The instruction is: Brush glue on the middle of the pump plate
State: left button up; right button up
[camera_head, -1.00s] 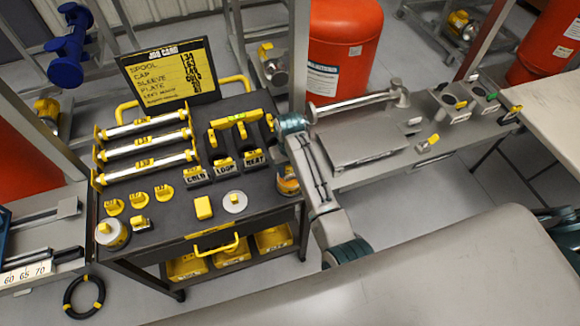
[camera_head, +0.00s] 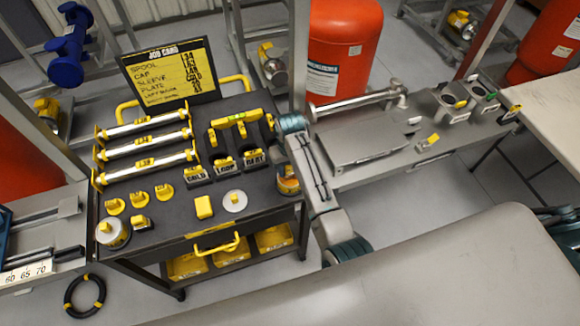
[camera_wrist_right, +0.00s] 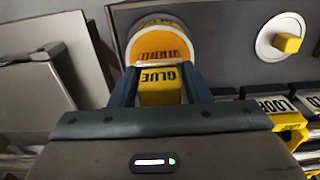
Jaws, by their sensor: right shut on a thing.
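My right gripper (camera_head: 284,163) is over the right edge of the black cart, at the glue pot (camera_head: 289,186). In the right wrist view its fingers (camera_wrist_right: 159,80) are shut on the yellow block-shaped handle (camera_wrist_right: 160,92) marked GLUE. The round glue pot (camera_wrist_right: 162,45), white-rimmed with an orange label, is just beyond the fingertips. The brush's bristles are hidden, and I cannot tell whether they are inside the pot. A flat grey plate (camera_head: 355,143), seemingly the pump plate, lies on the grey bench right of the cart. My left gripper is not in view.
The cart holds a white disc with a yellow knob (camera_head: 235,201), a yellow block (camera_head: 204,207), labelled holders and silver spools (camera_head: 145,143). A job card (camera_head: 170,72) stands behind. A silver bar (camera_head: 355,104) runs behind the plate; a yellow-tagged part (camera_head: 428,141) lies right of it.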

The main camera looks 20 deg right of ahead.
dwell(0.3)
jog(key=shift+r, duration=3.45)
